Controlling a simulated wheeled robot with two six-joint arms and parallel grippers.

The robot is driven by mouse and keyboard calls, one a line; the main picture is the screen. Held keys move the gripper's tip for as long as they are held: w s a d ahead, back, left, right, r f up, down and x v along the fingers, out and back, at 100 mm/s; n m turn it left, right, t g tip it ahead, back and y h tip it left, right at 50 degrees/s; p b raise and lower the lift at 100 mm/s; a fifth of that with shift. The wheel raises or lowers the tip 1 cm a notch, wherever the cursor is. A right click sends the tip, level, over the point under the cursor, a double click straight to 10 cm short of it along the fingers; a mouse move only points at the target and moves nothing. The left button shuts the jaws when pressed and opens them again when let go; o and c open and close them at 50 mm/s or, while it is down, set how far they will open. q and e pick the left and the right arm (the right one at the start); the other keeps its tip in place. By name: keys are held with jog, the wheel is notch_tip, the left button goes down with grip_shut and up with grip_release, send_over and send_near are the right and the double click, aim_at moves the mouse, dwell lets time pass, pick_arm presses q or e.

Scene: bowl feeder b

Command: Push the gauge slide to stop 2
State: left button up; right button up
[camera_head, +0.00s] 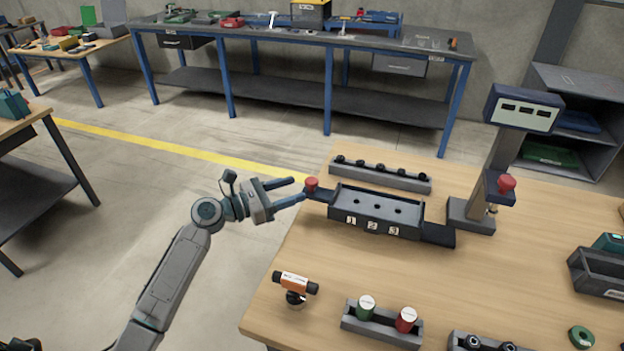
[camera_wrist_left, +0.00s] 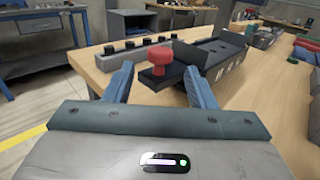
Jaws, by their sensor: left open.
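The gauge (camera_head: 376,219) is a dark grey channel on the wooden table, with holes in its bed and number plates 1, 2 and 3 on its front face. A slide with a red knob (camera_head: 311,184) sits at its left end. In the left wrist view the red knob (camera_wrist_left: 162,62) stands upright ahead of the jaws. My left gripper (camera_head: 298,189) is open at the gauge's left end, its fingers pointing at the knob. In the left wrist view the left gripper's fingers (camera_wrist_left: 160,85) are spread to either side of the knob. My right gripper is not in view.
A rack of dark knobs (camera_head: 380,175) lies behind the gauge. A post with a display (camera_head: 523,108) stands to its right. An orange-and-black tool (camera_head: 295,284) and a tray with green and red cylinders (camera_head: 382,326) are in front. Bare tabletop lies between.

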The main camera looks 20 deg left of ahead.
aim_at(311, 183)
pick_arm(q)
jog(key=p+x, duration=0.1)
jog(key=x, duration=0.5)
jog(key=shift+w, duration=0.1)
grip_shut()
